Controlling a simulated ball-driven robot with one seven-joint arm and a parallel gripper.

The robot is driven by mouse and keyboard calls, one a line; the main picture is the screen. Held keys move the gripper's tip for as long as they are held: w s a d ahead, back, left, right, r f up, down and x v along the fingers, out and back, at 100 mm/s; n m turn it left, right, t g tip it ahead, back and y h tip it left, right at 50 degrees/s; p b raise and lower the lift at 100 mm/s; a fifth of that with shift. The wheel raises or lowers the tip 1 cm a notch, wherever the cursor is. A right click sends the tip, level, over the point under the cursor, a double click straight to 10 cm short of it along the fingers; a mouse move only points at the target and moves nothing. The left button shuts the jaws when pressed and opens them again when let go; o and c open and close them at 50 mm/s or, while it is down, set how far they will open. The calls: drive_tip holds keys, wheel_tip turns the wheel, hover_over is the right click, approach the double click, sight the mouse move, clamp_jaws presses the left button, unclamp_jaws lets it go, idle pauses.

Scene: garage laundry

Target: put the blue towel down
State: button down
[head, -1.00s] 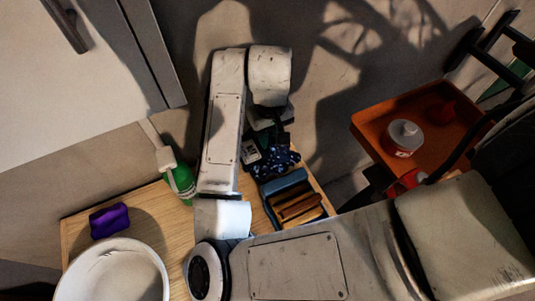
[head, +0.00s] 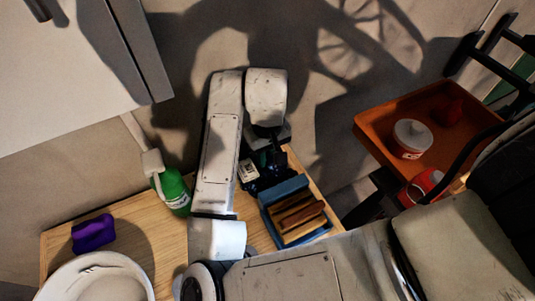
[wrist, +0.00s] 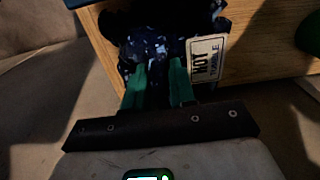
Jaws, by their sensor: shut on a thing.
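The blue towel (wrist: 150,48) is a dark navy cloth with pale specks and a white printed tag (wrist: 207,60). My gripper (wrist: 157,74) has green fingers that are shut on the towel, which bunches between and beyond them. In the head view the towel (head: 264,177) is a dark bundle below my gripper (head: 268,146), at the back right part of the wooden table (head: 245,207), just behind a blue crate. My arm hides part of it. I cannot tell whether the towel touches the table top.
The blue crate (head: 268,196) holds brown wooden pieces (head: 298,216). A green bottle (head: 175,192), a purple block (head: 93,233) and a white basin (head: 95,262) stand left of my arm. An orange tray (head: 372,135) with a white-lidded tub (head: 411,138) is at right.

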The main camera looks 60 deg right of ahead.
drive_tip(key=c, duration=0.9)
unclamp_jaws()
drive_tip(key=shift+r, duration=0.1)
